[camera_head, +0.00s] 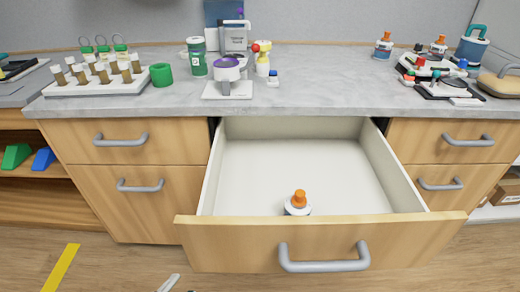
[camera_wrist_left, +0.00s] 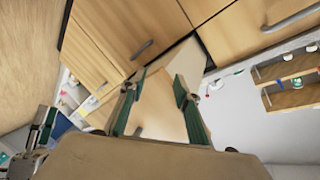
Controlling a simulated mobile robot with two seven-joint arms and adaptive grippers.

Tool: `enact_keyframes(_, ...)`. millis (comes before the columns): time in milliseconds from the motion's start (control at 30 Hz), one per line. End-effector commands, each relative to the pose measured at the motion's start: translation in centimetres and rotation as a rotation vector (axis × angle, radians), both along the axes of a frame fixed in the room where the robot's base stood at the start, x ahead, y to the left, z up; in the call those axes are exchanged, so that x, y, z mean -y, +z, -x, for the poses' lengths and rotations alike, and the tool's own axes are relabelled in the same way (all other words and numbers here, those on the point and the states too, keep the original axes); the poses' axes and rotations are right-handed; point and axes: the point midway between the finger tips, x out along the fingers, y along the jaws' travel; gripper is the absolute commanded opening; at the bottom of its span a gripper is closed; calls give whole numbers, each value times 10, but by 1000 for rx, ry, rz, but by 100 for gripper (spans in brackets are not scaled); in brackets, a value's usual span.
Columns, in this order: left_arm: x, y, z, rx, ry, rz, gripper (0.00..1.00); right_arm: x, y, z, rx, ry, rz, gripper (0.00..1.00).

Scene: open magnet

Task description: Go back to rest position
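My left gripper (camera_wrist_left: 157,88) shows in the left wrist view with its two green-padded fingers apart and nothing between them. Beyond it are tilted wooden cabinet fronts with grey handles (camera_wrist_left: 142,49). In the head view, a wide wooden drawer (camera_head: 320,243) stands pulled out below the counter. A magnet-like piece with an orange knob (camera_head: 299,199) and a pale base sits inside it, near the front panel. A small pale part shows at the bottom edge of the head view; I cannot tell what it is.
The grey counter (camera_head: 330,85) holds a vial rack (camera_head: 98,82), a green ring (camera_head: 161,75), a green cup (camera_head: 196,58), a white device (camera_head: 228,80) and a cluttered tray at right. The open drawer juts out over the wooden floor (camera_head: 120,262).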

Motion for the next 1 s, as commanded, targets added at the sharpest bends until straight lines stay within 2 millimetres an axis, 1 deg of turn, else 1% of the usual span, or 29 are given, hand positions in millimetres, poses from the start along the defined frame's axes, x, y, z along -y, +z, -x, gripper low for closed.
enact_keyframes(33, -5, -15, 5, -99, 63, 71, 32, 0, 0, 0, 0, 0, 0, 40)
enact_keyframes(100, -11, -37, 14, -231, 144, 166, 32, 0, 0, 0, 1, 0, 0, 40)
enact_keyframes(200, -16, -63, 31, -395, 249, 290, 32, -1, 0, 0, 0, 0, -2, 40)
enact_keyframes(267, -17, -77, 42, -486, 308, 358, 32, -1, 0, -1, 1, 1, -2, 40)
enact_keyframes(367, -15, -99, 63, -631, 402, 465, 32, -1, 0, -1, 1, 1, -2, 40)
enact_keyframes(400, -16, -87, 58, -615, 399, 472, 32, -1, 20, -11, 34, -1, -3, 40)
enact_keyframes(500, -16, -70, 51, -589, 392, 476, 32, -1, 29, -10, 37, -8, -11, 40)
enact_keyframes(733, -16, -43, 51, -584, 397, 493, 32, -1, 56, -11, 43, -21, -25, 40)
enact_keyframes(867, -16, -34, 57, -603, 408, 502, 32, -1, 64, -4, 22, -30, -35, 40)
enact_keyframes(1000, -17, -36, 68, -631, 420, 505, 32, 0, 63, 6, -6, -38, -42, 40)
